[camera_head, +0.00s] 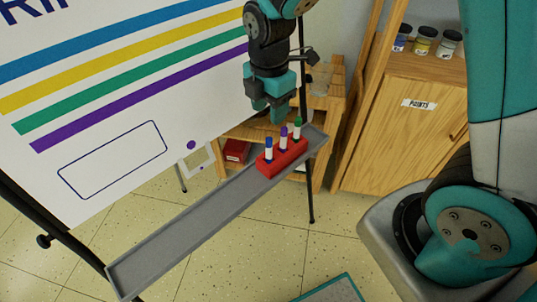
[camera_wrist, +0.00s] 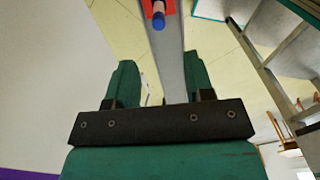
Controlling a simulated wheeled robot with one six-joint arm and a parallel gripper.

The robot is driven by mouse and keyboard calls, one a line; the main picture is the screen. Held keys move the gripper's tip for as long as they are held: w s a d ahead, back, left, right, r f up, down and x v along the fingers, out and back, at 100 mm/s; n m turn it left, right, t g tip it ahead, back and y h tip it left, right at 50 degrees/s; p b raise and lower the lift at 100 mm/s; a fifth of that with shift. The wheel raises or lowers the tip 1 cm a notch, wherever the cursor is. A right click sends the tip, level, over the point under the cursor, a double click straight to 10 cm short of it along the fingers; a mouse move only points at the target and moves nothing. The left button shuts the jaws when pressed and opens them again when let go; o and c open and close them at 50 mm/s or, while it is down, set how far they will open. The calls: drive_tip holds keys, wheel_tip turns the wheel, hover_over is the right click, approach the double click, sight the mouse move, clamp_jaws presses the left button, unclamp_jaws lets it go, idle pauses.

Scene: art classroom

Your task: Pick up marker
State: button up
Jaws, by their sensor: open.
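Three markers stand upright in a red holder (camera_head: 283,164) on the grey easel ledge (camera_head: 190,234). They are a blue-capped marker (camera_head: 268,148), a purple-capped marker (camera_head: 283,139) and a green-capped marker (camera_head: 297,129). My gripper (camera_head: 269,108) is open and empty, pointing down above and behind the markers, apart from them. In the wrist view its two teal fingers (camera_wrist: 161,82) are spread over the ledge (camera_wrist: 171,68). There the blue cap (camera_wrist: 158,21) shows at the top edge with part of the red holder (camera_wrist: 171,7); the other markers are not visible there.
A whiteboard (camera_head: 110,100) with coloured stripes rises behind the ledge on the left. A wooden cabinet (camera_head: 390,130) with paint jars (camera_head: 423,42) stands at the right. A low wooden shelf (camera_head: 325,105) is behind the markers. The ledge's left part is bare.

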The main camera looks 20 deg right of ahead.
sight(269, 148)
wheel_tip(269, 148, down, 8)
drive_tip(key=shift+f, duration=0.1)
wheel_tip(269, 148, down, 5)
drive_tip(key=shift+w+p, duration=0.1)
drive_tip(key=shift+p, duration=0.5)
drive_tip(key=shift+c, duration=0.2)
clamp_jaws()
